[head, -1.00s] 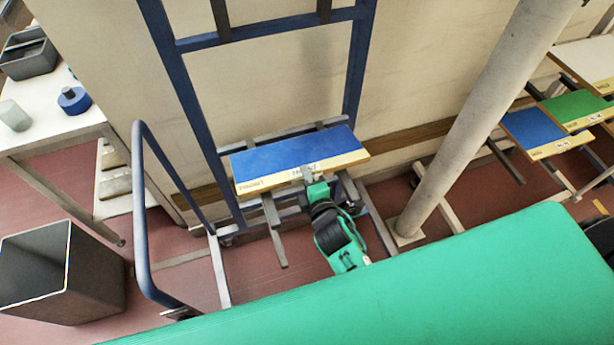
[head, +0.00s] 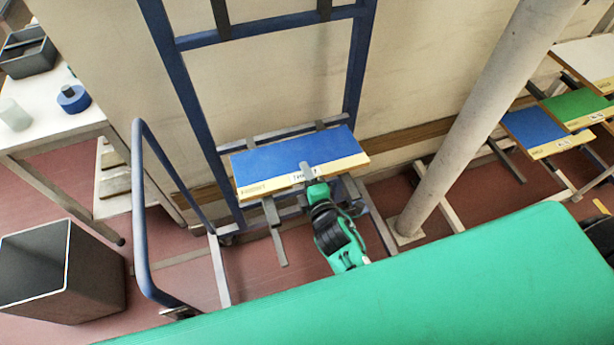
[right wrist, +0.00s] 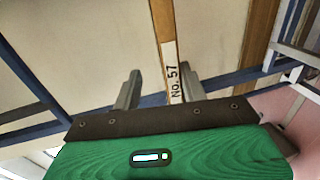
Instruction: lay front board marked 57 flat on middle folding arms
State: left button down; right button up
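The blue board (head: 285,162) has a pale yellow front edge, and it appears to lie flat across the grey folding arms (head: 272,216) of the blue rack. In the right wrist view its edge (right wrist: 165,30) carries the label "No. 57". My right gripper (head: 308,172) is at the middle of this front edge. In the right wrist view its two fingers (right wrist: 159,90) stand apart on either side of the edge, with a clear gap on the left side; the right finger is close to the label. My left gripper is not in view.
The blue rack frame (head: 180,75) stands against the wall. A round column (head: 470,110) rises close on the right. Other boards, blue (head: 540,130) and green (head: 575,108), lie beyond it. A blue handrail (head: 142,215), a dark bin (head: 60,270) and a white table (head: 50,110) are left.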

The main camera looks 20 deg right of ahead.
jog(key=shift+s, duration=0.1)
jog(key=s+r+b, duration=0.2)
jog(key=s, duration=1.1)
jog(key=shift+s+d+r+b, duration=0.2)
jog(key=shift+r+b, duration=0.2)
dwell(0.5)
